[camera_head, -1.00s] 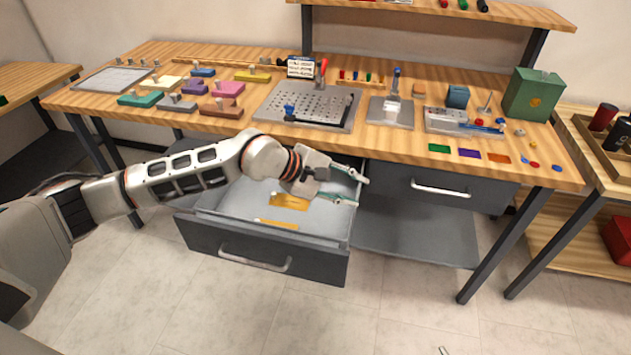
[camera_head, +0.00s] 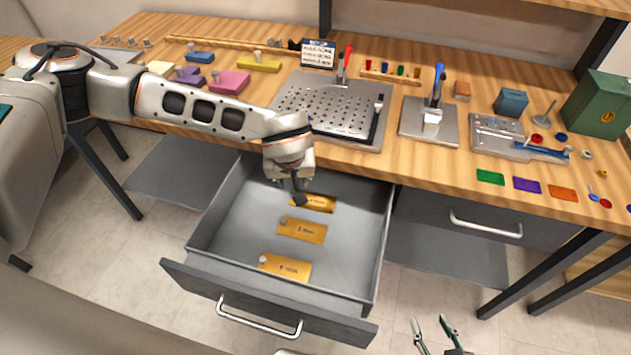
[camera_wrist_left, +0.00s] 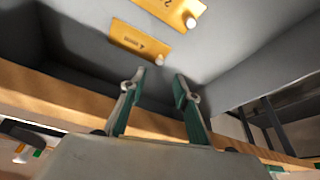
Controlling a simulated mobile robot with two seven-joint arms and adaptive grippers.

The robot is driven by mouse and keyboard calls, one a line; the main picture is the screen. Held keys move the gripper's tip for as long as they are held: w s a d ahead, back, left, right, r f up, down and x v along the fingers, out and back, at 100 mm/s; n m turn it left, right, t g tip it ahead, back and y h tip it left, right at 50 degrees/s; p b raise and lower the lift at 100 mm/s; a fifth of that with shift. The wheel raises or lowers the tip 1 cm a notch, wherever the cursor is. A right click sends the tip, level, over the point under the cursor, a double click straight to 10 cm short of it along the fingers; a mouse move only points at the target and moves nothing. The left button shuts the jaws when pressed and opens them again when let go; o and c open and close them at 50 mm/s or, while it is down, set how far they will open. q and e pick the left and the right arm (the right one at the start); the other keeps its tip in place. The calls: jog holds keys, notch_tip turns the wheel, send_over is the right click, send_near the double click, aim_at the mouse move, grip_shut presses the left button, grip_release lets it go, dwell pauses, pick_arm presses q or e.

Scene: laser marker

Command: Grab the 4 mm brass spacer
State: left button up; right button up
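Three flat brass spacers with small knobs lie in the open drawer: a far one (camera_head: 319,203), a middle one (camera_head: 302,230) and a front one (camera_head: 285,268). Their engraved labels are too small to read surely. My left gripper (camera_head: 299,196) points down over the far spacer and partly hides it. In the left wrist view my left gripper (camera_wrist_left: 160,78) is open and empty. The far spacer (camera_wrist_left: 140,40) lies beyond its fingertips, its knob near the gap between them; contact is not visible. My right gripper (camera_head: 437,336) is open and empty at the bottom edge.
The grey drawer (camera_head: 232,213) stands pulled out below the wooden bench (camera_head: 440,172), its walls around my left gripper. The bench holds a perforated plate (camera_head: 318,105), coloured blocks and small fixtures. A second drawer (camera_head: 485,222) at right is shut. Floor in front is clear.

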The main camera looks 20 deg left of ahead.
aim_at(313, 198)
pick_arm(q)
jog(key=x, duration=0.2)
jog(key=shift+f, duration=0.35)
jog(key=b+x, duration=0.1)
jog(key=x, duration=0.4)
jog(key=shift+f, duration=0.1)
grip_shut()
